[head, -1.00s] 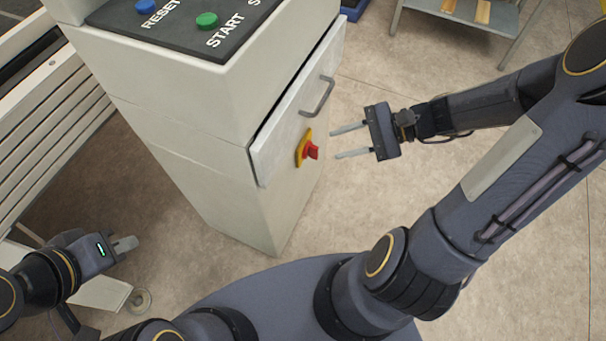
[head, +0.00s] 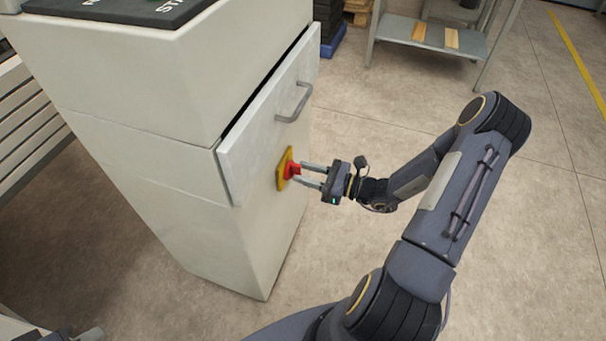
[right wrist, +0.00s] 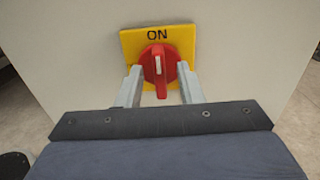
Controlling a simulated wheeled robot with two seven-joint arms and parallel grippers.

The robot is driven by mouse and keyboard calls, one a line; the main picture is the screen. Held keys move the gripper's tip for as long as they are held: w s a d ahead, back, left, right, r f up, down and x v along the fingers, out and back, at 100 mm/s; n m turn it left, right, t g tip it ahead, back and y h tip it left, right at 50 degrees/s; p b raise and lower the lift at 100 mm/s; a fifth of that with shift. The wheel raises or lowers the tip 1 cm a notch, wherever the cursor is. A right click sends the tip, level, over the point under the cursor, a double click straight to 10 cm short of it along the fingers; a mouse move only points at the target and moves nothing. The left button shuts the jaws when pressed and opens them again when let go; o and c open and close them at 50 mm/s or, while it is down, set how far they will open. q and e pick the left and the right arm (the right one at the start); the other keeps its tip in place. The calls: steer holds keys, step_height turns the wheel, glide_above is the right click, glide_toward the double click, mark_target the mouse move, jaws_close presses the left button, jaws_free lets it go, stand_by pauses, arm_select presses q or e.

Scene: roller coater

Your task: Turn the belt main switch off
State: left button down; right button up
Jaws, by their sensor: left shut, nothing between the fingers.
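The belt main switch is a red rotary knob (head: 291,170) on a yellow plate (head: 283,167), mounted on the side of the pale cabinet. In the right wrist view the knob (right wrist: 160,70) stands upright, its white mark pointing up at the word ON on the plate (right wrist: 129,46). My right gripper (head: 304,175) is open at the switch. In the right wrist view its fingers (right wrist: 160,88) stand one on each side of the knob's handle; firm contact cannot be told. My left gripper (head: 92,334) is shut and empty at the bottom left edge, mostly cut off.
The cabinet (head: 190,215) has a door panel with a grey handle (head: 294,103) above the switch. A metal table (head: 392,28) with wooden pieces stands at the back. Louvred panels (head: 25,120) are at the left.

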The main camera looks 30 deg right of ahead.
steer(key=shift+w+a, duration=0.35)
steer(key=shift+c, duration=0.4)
jaws_close()
